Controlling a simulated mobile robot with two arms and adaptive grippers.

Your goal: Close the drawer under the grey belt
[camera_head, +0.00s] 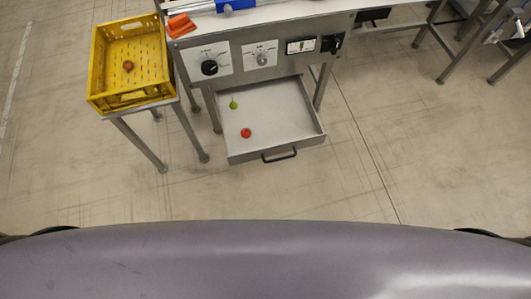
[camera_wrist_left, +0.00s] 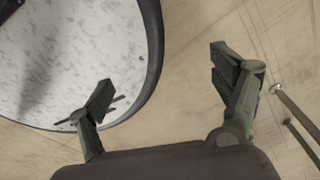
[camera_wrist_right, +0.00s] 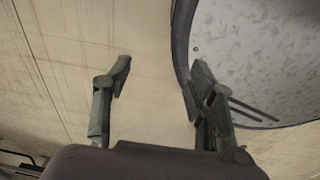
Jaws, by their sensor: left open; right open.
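The drawer (camera_head: 270,109) is pulled out under the belt's control panel in the head view. It is a shallow grey tray with a dark handle (camera_head: 279,156) on its front. A green fruit (camera_head: 233,104) and a red fruit (camera_head: 246,132) lie inside it. The grey belt (camera_head: 285,12) shows only partly at the top edge. My left gripper (camera_wrist_left: 165,95) is open and empty over the floor beside my base in the left wrist view. My right gripper (camera_wrist_right: 157,88) is open and empty in the right wrist view. Neither gripper shows in the head view, and both are away from the drawer.
A yellow crate (camera_head: 98,60) with a red fruit inside stands on a grey stand (camera_head: 139,137) left of the drawer. Table legs (camera_head: 461,52) stand at the upper right. The floor (camera_head: 330,190) between my base and the drawer is clear.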

